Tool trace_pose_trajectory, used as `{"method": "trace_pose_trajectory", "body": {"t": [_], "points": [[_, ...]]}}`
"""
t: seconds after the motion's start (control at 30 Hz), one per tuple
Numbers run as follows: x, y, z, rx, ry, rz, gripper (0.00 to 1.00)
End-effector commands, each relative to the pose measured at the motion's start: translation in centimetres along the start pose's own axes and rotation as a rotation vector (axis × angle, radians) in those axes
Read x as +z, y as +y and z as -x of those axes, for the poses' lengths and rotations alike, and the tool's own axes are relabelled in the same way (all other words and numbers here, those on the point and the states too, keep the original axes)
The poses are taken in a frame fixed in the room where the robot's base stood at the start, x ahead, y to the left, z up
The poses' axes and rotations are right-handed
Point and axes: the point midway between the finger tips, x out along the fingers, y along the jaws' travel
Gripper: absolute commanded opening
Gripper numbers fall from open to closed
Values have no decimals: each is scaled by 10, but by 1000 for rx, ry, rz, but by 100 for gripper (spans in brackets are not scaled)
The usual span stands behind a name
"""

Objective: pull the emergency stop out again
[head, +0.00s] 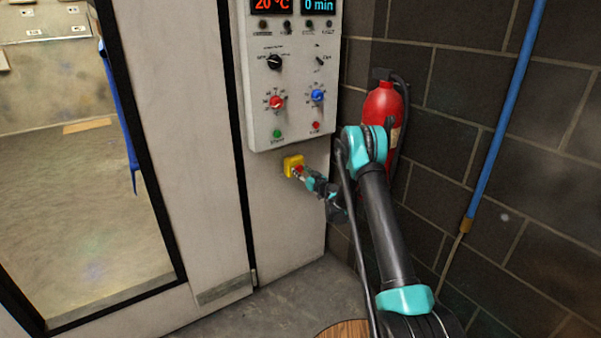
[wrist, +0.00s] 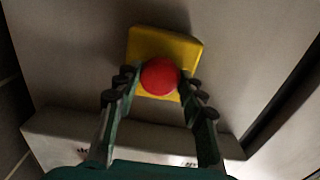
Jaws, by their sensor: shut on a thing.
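The emergency stop is a red round button (wrist: 160,76) on a yellow square housing (wrist: 182,44), fixed to the pale booth panel. In the head view the yellow housing (head: 290,163) sits just below the control box, and the red button (head: 298,169) shows small at my fingertips. My gripper (head: 303,174) reaches it from the right. In the wrist view my gripper (wrist: 160,80) has one finger on each side of the red button and is shut on it. How far the button stands out from the housing cannot be told.
The control box (head: 265,135) with knobs, lamps and two displays is just above the stop. A red fire extinguisher (head: 382,104) hangs on the dark block wall behind my arm. A blue pipe (head: 508,110) runs down at the right. The booth door frame is at the left.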

Motion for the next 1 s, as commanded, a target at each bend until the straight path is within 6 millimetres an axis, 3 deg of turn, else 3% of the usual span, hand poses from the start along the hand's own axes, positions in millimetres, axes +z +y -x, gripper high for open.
{"method": "trace_pose_trajectory", "body": {"t": [0.5,0.53,0.6,0.7,1.0], "points": [[0,0,9,0,0,0,0],[0,0,9,0,0,0,42],[0,0,9,0,0,0,50],[0,0,9,0,0,0,60],[0,0,10,0,0,0,60]]}}
